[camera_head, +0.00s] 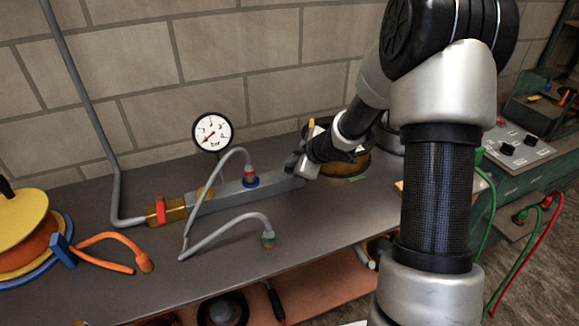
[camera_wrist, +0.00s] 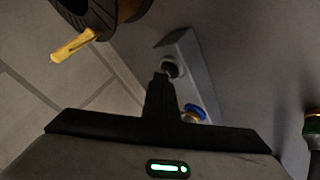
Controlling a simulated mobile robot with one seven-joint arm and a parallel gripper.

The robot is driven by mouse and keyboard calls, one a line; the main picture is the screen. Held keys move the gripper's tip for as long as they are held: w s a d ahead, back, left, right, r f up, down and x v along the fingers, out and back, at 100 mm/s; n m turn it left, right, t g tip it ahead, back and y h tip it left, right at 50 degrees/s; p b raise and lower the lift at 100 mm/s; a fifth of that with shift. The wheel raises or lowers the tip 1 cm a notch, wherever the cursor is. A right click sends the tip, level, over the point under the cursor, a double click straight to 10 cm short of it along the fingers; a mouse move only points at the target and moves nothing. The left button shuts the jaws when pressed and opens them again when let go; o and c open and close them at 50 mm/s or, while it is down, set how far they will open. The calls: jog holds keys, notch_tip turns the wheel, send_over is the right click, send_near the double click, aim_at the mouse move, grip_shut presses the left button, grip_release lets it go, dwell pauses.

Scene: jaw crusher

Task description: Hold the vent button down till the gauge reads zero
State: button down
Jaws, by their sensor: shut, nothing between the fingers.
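The gauge (camera_head: 212,132) has a round white face on the wall side of a grey bar-shaped manifold (camera_head: 225,197). Its red needle points to the lower left; the numerals are too small to read. In the wrist view, a small round dark button (camera_wrist: 173,67) sits on the end of the manifold (camera_wrist: 197,62). My gripper (camera_head: 296,163) is shut and empty at the manifold's right end. In the wrist view its fingertips (camera_wrist: 162,76) overlap the button's edge; I cannot tell whether they touch or press it. In the head view the button is hidden.
A blue and red coupling (camera_head: 250,179) with a grey hose stands on the manifold. A brass fitting (camera_head: 166,210) is at its left end. A loose hose end (camera_head: 268,239) lies in front. A dark round object with a brass lever (camera_wrist: 73,45) is close to my gripper.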

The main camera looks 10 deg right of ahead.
aim_at(292, 170)
jog(key=shift+r, duration=0.1)
dwell(0.4)
jog(key=shift+r+p, duration=0.85)
jog(key=shift+p, duration=0.2)
jog(key=shift+r, duration=0.1)
notch_tip(292, 170, up, 5)
jog(key=p, duration=0.5)
